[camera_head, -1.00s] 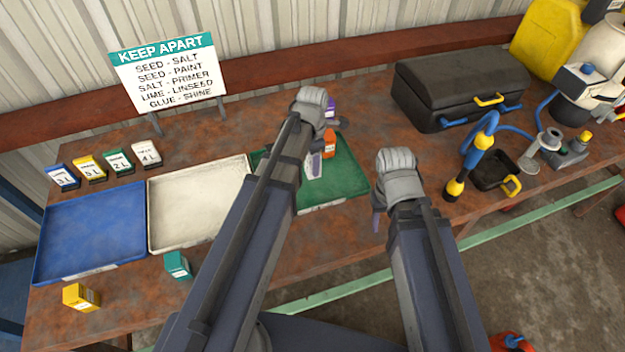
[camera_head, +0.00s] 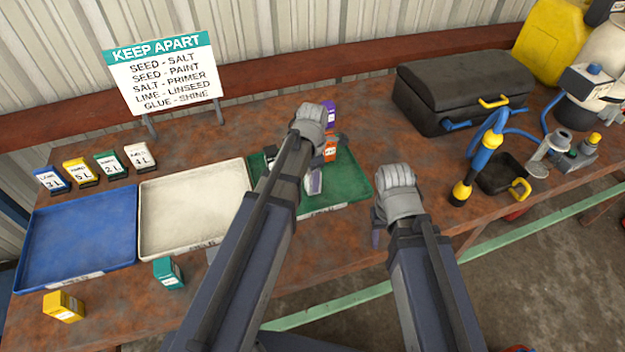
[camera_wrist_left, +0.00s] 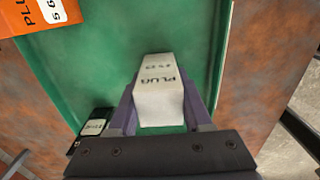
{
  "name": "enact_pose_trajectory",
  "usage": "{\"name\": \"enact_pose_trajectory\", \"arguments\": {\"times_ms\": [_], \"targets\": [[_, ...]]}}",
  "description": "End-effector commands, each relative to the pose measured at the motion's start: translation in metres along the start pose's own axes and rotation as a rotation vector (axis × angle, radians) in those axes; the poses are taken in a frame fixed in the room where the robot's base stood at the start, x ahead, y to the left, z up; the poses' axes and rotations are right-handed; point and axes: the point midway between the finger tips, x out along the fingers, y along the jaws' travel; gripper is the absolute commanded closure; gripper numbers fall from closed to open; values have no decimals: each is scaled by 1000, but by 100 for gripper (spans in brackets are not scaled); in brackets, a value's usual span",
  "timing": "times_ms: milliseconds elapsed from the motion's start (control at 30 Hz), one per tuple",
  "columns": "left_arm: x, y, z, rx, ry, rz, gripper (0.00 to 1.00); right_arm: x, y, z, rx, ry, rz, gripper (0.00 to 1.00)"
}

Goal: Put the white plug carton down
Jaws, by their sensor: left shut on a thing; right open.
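The white plug carton (camera_wrist_left: 158,100) is between the purple fingers of my left gripper (camera_wrist_left: 160,108), lettered PLUG on its upper face. My left gripper is shut on it over the green tray (camera_wrist_left: 105,45), near one tray edge. In the head view the carton (camera_head: 314,184) shows partly beside my left arm, over the green tray (camera_head: 350,180). I cannot tell whether its underside touches the tray. My right gripper (camera_head: 376,238) is open and empty, right of the green tray near the bench's front edge.
An orange carton (camera_head: 330,149) and a dark carton (camera_wrist_left: 92,128) are in the green tray. A purple carton (camera_head: 329,112) stands behind. White (camera_head: 193,250) and blue (camera_head: 65,283) trays lie left. Teal (camera_head: 168,273) and yellow (camera_head: 64,306) cartons stand in front. A black case (camera_head: 465,80) is behind right.

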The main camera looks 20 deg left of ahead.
Motion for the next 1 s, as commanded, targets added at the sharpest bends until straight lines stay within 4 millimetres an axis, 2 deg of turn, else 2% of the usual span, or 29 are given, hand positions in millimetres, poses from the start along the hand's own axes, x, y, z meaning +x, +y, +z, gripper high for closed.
{"name": "enact_pose_trajectory", "arguments": {"times_ms": [133, 167, 400, 767, 1000], "targets": [[5, 0, 0, 0, 0, 0, 100, 5, 0, 0, 0, 0, 0, 50], [4, 0, 0, 0, 0, 0, 49, 4, 0, 0, 0, 0, 0, 50], [3, 0, 0, 0, 0, 0, 22, 3, 0, 0, 0, 0, 0, 50], [1, 0, 0, 0, 0, 0, 21, 1, 0, 0, 0, 0, 0, 50], [-16, 0, 0, 0, 0, 0, 21, -15, 2, 1, 0, 0, 0, 50]]}}
